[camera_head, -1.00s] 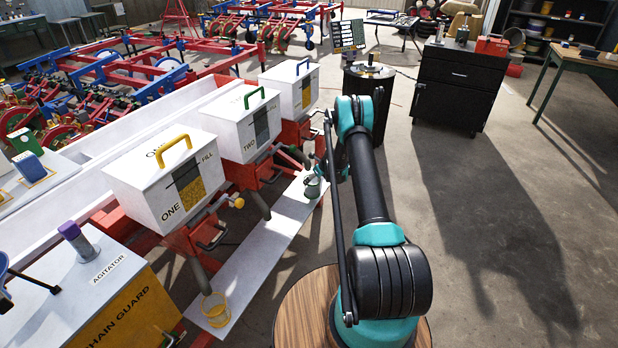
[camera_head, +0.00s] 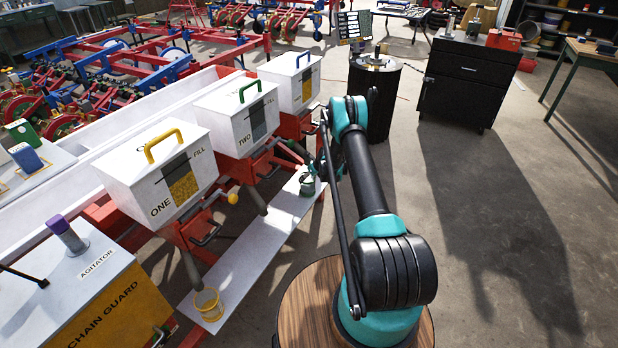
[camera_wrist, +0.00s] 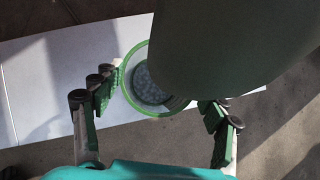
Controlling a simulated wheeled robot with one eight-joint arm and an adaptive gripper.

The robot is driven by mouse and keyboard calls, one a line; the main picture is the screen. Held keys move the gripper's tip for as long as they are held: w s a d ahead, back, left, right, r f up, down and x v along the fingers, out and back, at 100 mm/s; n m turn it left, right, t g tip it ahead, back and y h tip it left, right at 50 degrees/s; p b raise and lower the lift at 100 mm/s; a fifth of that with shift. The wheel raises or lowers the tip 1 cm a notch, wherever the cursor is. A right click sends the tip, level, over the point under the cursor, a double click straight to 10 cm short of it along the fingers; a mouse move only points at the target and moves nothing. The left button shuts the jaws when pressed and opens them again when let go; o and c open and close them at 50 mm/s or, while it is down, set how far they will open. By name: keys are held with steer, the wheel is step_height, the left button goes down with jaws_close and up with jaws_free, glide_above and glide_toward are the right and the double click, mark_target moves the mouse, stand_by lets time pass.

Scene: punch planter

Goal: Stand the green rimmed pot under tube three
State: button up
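A yellow rimmed pot (camera_head: 207,304) stands at the near end of the board. Hoppers one (camera_head: 165,182) and two (camera_head: 232,118) line the left, with tubes and red brackets close to the board. A black drum (camera_head: 373,100) stands beyond; the floor to the right is clear.

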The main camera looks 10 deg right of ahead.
steer(key=o, duration=0.3)
steer(key=shift+o, duration=0.2)
